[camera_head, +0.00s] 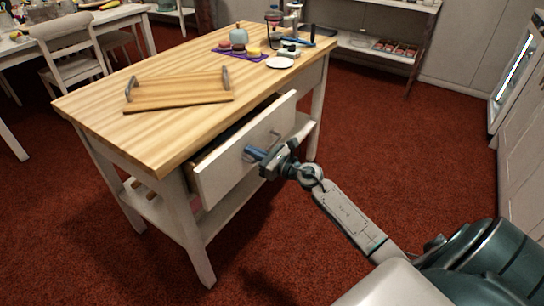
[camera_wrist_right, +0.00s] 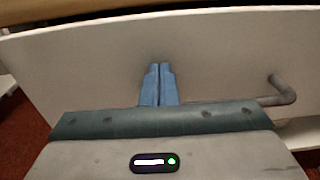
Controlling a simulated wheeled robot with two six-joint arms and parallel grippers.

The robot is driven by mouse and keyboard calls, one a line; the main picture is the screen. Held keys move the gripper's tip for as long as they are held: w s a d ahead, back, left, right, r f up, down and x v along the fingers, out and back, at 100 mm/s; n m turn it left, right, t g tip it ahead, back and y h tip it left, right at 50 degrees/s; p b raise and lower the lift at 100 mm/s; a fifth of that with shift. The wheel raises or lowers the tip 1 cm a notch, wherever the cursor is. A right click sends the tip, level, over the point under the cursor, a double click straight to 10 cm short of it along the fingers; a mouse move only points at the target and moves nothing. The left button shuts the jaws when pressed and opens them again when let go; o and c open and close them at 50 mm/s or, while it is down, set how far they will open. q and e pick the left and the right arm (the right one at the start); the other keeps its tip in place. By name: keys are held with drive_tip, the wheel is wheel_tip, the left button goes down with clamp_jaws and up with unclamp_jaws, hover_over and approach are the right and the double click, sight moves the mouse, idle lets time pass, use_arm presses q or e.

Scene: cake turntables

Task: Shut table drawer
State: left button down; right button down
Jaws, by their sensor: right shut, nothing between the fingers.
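The white table drawer (camera_head: 238,160) stands partly open from the long side of the wooden-topped table (camera_head: 170,122). A dark gap shows above its front panel. My right gripper (camera_head: 250,151) is shut, with its blue fingertips at the drawer front. In the right wrist view the drawer front (camera_wrist_right: 80,70) fills most of the picture. The shut blue fingers (camera_wrist_right: 160,68) point at it, and I cannot tell for sure whether they touch it. The grey bar handle (camera_wrist_right: 288,92) is right of the fingers, with nothing gripped. My left gripper is not in view.
On the tabletop are a wooden tray (camera_head: 180,91) with metal handles, a purple mat (camera_head: 226,55) with small cakes, a white plate (camera_head: 280,63) and a pale round jar (camera_head: 239,36). A white chair (camera_head: 70,52) stands at back left. Red carpet around the table is clear.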

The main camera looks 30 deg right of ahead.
sight(236, 142)
drive_tip(key=x, duration=0.7)
drive_tip(key=shift+s, duration=0.1)
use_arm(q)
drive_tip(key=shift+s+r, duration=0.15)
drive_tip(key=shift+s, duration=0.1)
use_arm(e)
drive_tip(key=shift+r, duration=0.3)
